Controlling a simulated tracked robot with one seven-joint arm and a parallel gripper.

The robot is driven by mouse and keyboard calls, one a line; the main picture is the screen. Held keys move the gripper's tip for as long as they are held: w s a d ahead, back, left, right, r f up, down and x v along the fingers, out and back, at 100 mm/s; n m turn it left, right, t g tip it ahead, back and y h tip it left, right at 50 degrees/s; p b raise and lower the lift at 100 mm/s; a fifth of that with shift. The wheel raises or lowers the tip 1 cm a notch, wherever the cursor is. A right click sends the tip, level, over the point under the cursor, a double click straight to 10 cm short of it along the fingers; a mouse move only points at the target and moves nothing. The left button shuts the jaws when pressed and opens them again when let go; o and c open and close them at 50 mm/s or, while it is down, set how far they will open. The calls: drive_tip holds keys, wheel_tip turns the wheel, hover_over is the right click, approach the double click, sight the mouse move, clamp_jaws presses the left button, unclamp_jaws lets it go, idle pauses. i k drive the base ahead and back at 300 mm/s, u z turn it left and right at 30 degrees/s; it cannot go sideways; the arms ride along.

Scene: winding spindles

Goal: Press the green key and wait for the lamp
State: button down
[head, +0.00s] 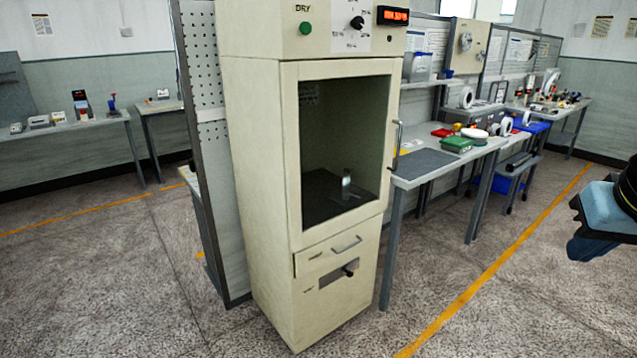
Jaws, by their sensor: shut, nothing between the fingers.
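The green key (306,28) is a round green button under the word DRY, on the upper panel of a tall cream cabinet (262,180). Nothing touches it. To its right are a black knob (357,22) with small markings and a display (392,15) with glowing orange-red characters too small to read. I cannot make out a separate lamp; the panel's top is cut off by the picture edge. The cabinet's windowed door is shut, and a small pale upright object (346,184) shows behind the glass. My gripper's fingers are not in view.
A door handle (397,138) sticks out at the cabinet's right. Below are a drawer handle (346,245) and a black knob (350,268). A workbench with a grey mat (425,164) stands close on the right. The floor in front is clear. A black-and-blue part shows at the right edge.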

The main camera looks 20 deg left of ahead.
sight(305, 28)
drive_tip(key=u, duration=1.5)
drive_tip(key=i, duration=0.1)
drive_tip(key=z, duration=3.2)
drive_tip(key=k, duration=1.1)
drive_tip(key=z, duration=2.8)
drive_tip(key=i, duration=0.1)
drive_tip(key=u, duration=4.45)
